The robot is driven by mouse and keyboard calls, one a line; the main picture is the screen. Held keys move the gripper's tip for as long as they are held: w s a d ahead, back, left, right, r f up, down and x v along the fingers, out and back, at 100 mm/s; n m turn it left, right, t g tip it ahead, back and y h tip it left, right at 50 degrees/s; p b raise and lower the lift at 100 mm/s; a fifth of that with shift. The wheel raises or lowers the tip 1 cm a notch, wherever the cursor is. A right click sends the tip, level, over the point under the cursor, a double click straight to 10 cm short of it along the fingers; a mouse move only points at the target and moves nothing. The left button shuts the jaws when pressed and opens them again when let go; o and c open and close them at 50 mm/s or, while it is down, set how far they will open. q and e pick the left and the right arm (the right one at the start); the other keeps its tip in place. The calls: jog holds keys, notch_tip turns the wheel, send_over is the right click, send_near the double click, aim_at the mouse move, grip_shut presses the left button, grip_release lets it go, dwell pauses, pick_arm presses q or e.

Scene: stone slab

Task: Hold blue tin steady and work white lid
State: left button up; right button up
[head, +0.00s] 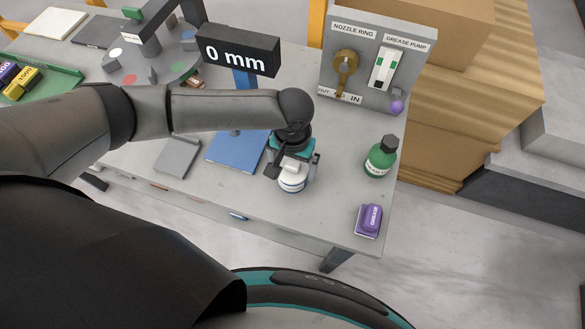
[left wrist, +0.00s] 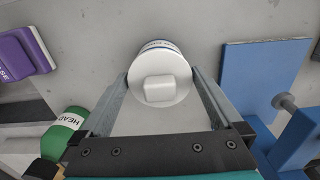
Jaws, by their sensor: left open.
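The tin (head: 291,186) stands upright on the stone-grey slab near its front edge. It looks mostly white, with dark blue banding low on its side. Its white lid (left wrist: 160,88) has a raised square knob and faces the left wrist camera; the blue band (left wrist: 163,44) shows just beyond its rim. My left gripper (head: 293,172) is over the tin from above, open, with one finger on each side. In the left wrist view the fingers (left wrist: 160,76) flank the lid, with narrow gaps visible. The gripper partly hides the lid in the head view. My right gripper does not show.
A green bottle (head: 381,158) and a purple block (head: 369,221) stand to the right. A blue plate with post (head: 236,150) and a grey tray (head: 178,156) lie to the left. A grey panel (head: 374,65) stands behind. Bare slab lies between tin and bottle.

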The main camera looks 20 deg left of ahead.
pick_arm(q)
jog(key=shift+f, duration=0.75)
jog(key=shift+c, duration=0.2)
grip_shut()
dwell(0.8)
dwell(1.1)
jog(key=shift+o, duration=0.2)
grip_release()
notch_tip(320, 180, up, 12)
jog(key=shift+r, duration=0.1)
dwell(0.4)
